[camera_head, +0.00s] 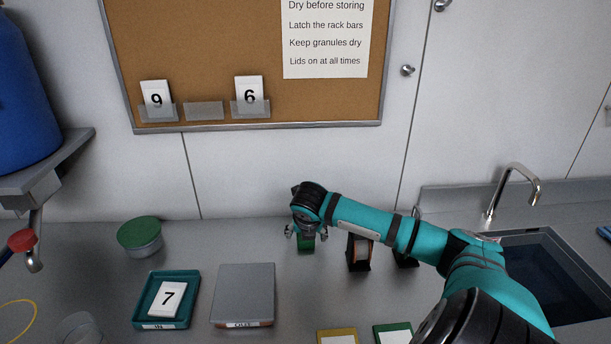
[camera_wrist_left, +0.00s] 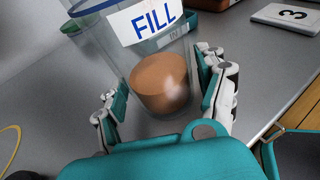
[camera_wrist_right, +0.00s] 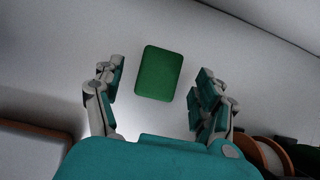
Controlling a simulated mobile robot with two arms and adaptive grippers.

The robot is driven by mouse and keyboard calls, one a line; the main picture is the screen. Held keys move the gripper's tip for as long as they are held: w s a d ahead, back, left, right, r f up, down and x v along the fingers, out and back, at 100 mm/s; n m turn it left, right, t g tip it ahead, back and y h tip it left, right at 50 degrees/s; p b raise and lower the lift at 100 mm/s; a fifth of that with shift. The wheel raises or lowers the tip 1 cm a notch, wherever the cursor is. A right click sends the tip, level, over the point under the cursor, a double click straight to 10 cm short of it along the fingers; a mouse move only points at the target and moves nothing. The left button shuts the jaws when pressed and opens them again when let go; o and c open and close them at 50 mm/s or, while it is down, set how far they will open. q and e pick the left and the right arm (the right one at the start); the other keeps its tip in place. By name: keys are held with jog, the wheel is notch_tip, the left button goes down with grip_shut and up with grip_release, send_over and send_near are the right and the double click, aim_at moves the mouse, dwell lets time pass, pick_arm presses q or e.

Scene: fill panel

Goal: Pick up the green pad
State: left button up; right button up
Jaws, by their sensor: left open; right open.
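The green pad (camera_head: 306,244) lies on the grey counter near the wall, partly hidden under my right gripper (camera_head: 306,232). In the right wrist view the green pad (camera_wrist_right: 160,73) is a flat rounded rectangle. My right gripper (camera_wrist_right: 159,82) is open, with one finger on each side of the pad in that view and visible gaps between. I cannot tell its exact height above the pad. My left gripper (camera_wrist_left: 165,95) is open. A clear cup (camera_wrist_left: 105,55) marked FILL, with brown contents, shows between and beyond its fingers. The left gripper is outside the head view.
Dark stands (camera_head: 359,252) are right of the pad. A green-lidded jar (camera_head: 140,233), the IN tray (camera_head: 140,312) with card 7 and the grey OUT plate (camera_head: 243,290) are left. The sink (camera_head: 540,275) is far right. The board (camera_head: 200,50) holds cards 9 and 6.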

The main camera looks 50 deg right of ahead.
jog(key=shift+w+d+f, duration=0.25)
jog(key=shift+f, duration=0.35)
jog(key=shift+r, duration=0.1)
jog(key=shift+c, duration=0.8)
jog(key=c, duration=1)
jog(key=shift+o, duration=0.2)
notch_tip(320, 180, up, 10)
jog(key=shift+o, duration=1.4)
jog(key=shift+c, duration=1.4)
